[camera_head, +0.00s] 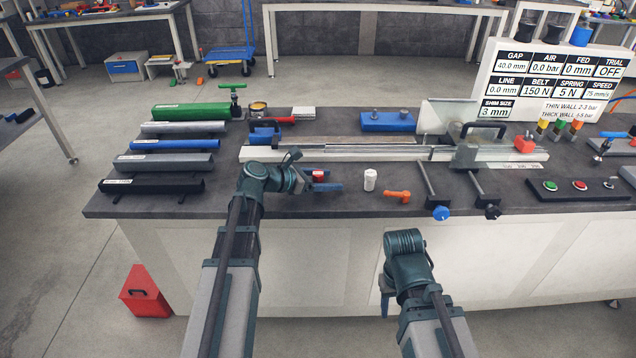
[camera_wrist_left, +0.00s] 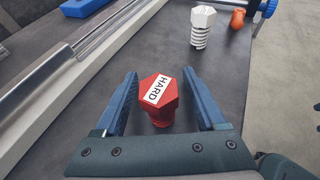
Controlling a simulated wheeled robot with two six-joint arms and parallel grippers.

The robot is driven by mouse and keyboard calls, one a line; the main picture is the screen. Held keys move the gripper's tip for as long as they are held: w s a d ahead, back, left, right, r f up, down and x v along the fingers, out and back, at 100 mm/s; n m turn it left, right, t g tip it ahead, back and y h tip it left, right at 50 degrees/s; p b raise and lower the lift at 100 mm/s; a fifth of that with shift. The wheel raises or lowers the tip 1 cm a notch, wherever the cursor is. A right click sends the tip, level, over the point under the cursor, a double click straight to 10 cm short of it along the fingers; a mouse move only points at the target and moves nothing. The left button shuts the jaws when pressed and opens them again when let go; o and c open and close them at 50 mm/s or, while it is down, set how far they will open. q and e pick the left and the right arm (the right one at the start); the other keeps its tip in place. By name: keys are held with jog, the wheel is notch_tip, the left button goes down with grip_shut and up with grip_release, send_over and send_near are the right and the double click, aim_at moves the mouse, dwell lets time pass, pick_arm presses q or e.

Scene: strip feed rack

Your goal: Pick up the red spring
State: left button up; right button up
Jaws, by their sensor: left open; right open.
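The red spring (camera_wrist_left: 160,101) stands on the dark bench top, its red hexagonal cap labelled HARD; its coils are hidden under the cap. In the head view it is a small red patch (camera_head: 318,174) at my left gripper (camera_head: 325,181). In the left wrist view my left gripper (camera_wrist_left: 160,76) is open, with one blue finger on each side of the cap and visible gaps between. My right gripper (camera_head: 386,297) hangs low in front of the bench, away from the spring; its fingers are mostly hidden by its wrist.
A white spring (camera_head: 370,180) stands to the right, also seen in the left wrist view (camera_wrist_left: 201,27). An orange part (camera_head: 397,196) lies beyond it. A long metal rail (camera_head: 340,154) runs behind the red spring. Two clamp rods with blue and black knobs (camera_head: 440,212) stick out at the front edge.

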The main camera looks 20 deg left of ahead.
pick_arm(q)
grip_shut()
jog(key=shift+r, duration=0.15)
pick_arm(e)
jog(key=shift+r, duration=0.15)
